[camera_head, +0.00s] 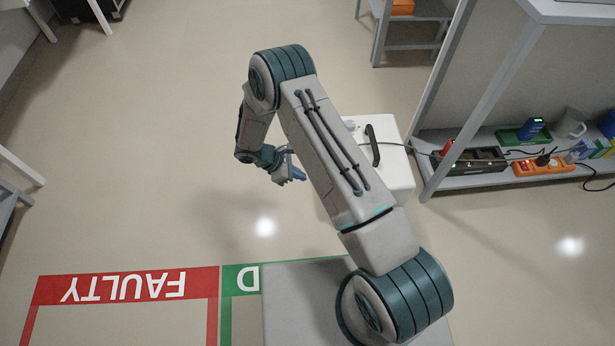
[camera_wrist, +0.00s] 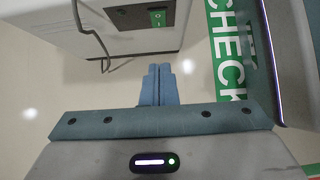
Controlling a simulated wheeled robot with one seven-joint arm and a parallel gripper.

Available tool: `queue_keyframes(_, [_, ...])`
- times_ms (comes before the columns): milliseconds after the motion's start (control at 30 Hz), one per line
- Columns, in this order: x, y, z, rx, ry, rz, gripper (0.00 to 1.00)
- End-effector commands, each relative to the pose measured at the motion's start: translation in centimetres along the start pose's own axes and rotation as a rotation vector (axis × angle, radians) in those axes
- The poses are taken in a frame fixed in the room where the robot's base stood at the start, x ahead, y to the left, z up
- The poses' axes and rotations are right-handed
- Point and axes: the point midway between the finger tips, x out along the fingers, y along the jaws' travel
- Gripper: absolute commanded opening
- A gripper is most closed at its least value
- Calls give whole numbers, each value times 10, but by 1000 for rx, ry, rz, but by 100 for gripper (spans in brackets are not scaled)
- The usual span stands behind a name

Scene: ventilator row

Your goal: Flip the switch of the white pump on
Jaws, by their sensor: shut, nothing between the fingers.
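The white pump (camera_head: 396,172) is a white box with a dark handle on top, standing on the floor and partly hidden behind my arm. In the wrist view its side (camera_wrist: 70,40) fills the upper left, and a dark panel with a green switch (camera_wrist: 158,18) shows at the top edge. I cannot tell which way the switch is set. My gripper (camera_wrist: 158,70) is shut and empty, its blue fingers together and pointing towards the pump side, apart from it below the switch. In the head view my gripper (camera_head: 299,174) is left of the pump.
A dark cable (camera_wrist: 95,38) hangs beside the pump's panel. A low shelf (camera_head: 470,182) at right holds an orange power strip (camera_head: 543,167), a dark box (camera_head: 475,162) and a mug (camera_head: 570,123). A red "FAULTY" floor marking (camera_head: 125,285) lies at lower left. Open floor lies left of my arm.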

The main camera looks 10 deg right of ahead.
Motion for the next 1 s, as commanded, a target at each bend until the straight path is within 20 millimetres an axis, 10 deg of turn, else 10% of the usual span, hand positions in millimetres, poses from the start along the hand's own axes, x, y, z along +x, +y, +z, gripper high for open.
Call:
queue_keyframes(567, [-15,3,14,37,10,-7,0])
queue_keyframes(1000, [-102,-9,156,464,134,-126,0])
